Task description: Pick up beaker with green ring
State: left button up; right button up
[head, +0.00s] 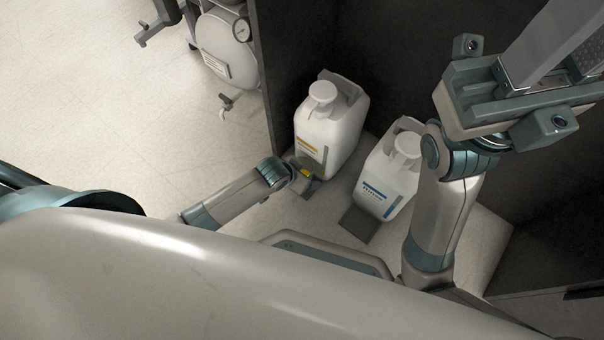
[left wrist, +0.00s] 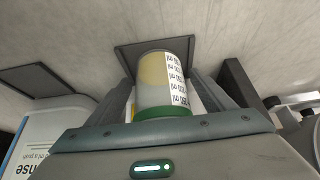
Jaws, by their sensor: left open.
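The beaker with the green ring (left wrist: 165,111) shows in the left wrist view, with yellowish contents and a white scale label. It is in front of a dark square plate (left wrist: 128,52), with its green ring nearest my gripper's palm. My left gripper (left wrist: 163,95) is open, with one finger on each side of the beaker. In the head view my left gripper (head: 304,184) is low in front of the yellow-labelled bottle and mostly hides the beaker; only a small yellow patch shows. My right gripper (head: 520,85) is high at the right, its fingertips not clearly shown.
A white bottle with a yellow label (head: 328,125) stands behind the beaker's place. A white bottle with a blue label (head: 388,180) stands to its right, with an empty dark plate (head: 360,223) in front. Dark cabinet walls enclose them. A tank with a gauge (head: 228,48) stands outside, left.

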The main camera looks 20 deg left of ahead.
pick_arm(q)
jog(key=shift+c, duration=0.6)
jog(key=c, duration=1.1)
jog(key=shift+r, duration=0.1)
